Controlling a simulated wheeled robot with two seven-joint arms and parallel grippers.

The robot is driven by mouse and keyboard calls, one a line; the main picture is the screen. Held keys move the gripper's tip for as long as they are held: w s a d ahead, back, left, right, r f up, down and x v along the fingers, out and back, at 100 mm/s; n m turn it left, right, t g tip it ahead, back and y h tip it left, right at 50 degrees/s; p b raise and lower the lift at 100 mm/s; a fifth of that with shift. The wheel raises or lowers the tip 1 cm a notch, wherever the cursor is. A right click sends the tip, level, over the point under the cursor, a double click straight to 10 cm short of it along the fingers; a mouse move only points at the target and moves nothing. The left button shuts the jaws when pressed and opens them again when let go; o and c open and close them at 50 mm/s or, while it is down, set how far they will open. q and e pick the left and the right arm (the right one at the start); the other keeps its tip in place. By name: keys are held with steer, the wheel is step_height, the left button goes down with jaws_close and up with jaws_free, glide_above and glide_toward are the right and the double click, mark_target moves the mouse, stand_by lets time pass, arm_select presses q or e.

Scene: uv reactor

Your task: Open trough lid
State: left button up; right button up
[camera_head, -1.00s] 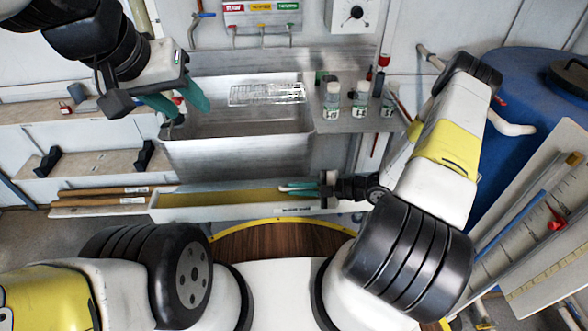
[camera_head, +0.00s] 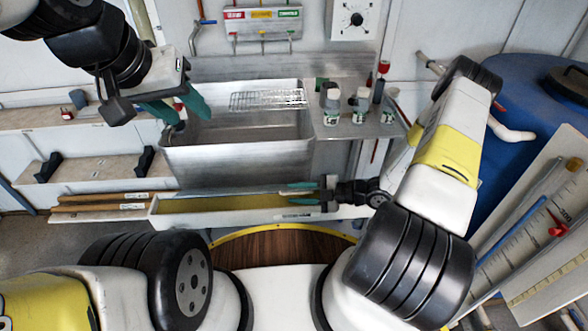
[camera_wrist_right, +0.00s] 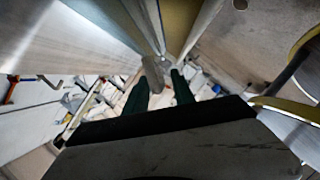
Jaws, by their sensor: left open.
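The long, narrow white trough (camera_head: 240,216) lies in front of the metal basin, with a yellow strip (camera_head: 228,203) along its top; I cannot tell whether this is the lid or the inside. My right gripper (camera_head: 302,193) is at the trough's right end, its teal fingers pointing left over the rim. In the right wrist view its fingers (camera_wrist_right: 160,80) are apart, with a small grey rounded piece (camera_wrist_right: 153,74) near the tips; contact is unclear. My left gripper (camera_head: 186,110) is open and empty above the left side of the basin.
The metal basin (camera_head: 240,160) stands behind the trough, with a wire rack (camera_head: 268,99) in it. Several small bottles (camera_head: 360,106) stand on the ledge to its right. A blue barrel (camera_head: 530,90) is at the far right. Wooden-handled tools (camera_head: 105,203) lie left of the trough.

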steer(key=v, duration=0.8)
steer(key=shift+a, duration=0.1)
steer(key=shift+c, duration=0.2)
